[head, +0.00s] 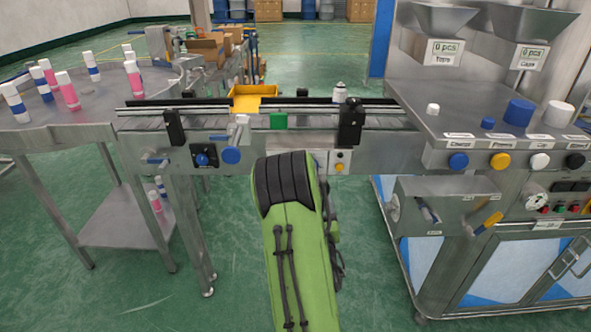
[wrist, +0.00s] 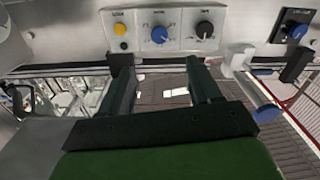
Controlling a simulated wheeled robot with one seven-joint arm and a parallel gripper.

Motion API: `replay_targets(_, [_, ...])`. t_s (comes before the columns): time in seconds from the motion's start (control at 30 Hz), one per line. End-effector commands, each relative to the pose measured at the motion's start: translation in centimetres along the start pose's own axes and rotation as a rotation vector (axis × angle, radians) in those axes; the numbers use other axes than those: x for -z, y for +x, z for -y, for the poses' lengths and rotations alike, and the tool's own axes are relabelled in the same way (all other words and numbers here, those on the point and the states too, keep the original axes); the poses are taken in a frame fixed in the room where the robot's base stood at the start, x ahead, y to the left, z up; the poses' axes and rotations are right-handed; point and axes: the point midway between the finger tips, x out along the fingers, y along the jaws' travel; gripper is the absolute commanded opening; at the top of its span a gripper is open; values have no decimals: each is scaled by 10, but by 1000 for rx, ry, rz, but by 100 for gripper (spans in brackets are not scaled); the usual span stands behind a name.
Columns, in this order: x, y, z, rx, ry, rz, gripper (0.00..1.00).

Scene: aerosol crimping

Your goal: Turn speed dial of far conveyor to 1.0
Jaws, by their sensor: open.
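A light control panel (wrist: 170,30) on the conveyor's side shows in the wrist view. It carries a yellow button (wrist: 120,29), a blue dial (wrist: 159,34) and a black dial (wrist: 205,29). The labels above them are too small to read, so I cannot tell which is the speed dial or its setting. My gripper (wrist: 160,72) is open and empty, its two fingers apart just below the panel in the picture, touching no dial that I can see. In the head view my green arm hides the gripper and most of this panel (head: 341,160).
A dark plate with a blue knob (head: 205,158) sits further left on the conveyor (head: 130,121). A round table (head: 75,132) with cans is left; a filling machine (head: 500,140) is right.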

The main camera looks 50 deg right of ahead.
Motion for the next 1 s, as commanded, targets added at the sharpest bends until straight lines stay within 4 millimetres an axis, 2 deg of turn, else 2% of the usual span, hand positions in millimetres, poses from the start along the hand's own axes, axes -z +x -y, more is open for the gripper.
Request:
replay_targets(0.17, [2, 35, 2, 5, 0, -5, 63])
replay_targets(0.5, [6, 120, 0, 2, -1, -3, 63])
replay_targets(0.6, [4, 138, 0, 1, 1, -3, 63])
replay_targets(0.73, [3, 151, 1, 1, 2, -1, 63])
replay_targets(1.0, [2, 154, 1, 1, 2, 0, 63])
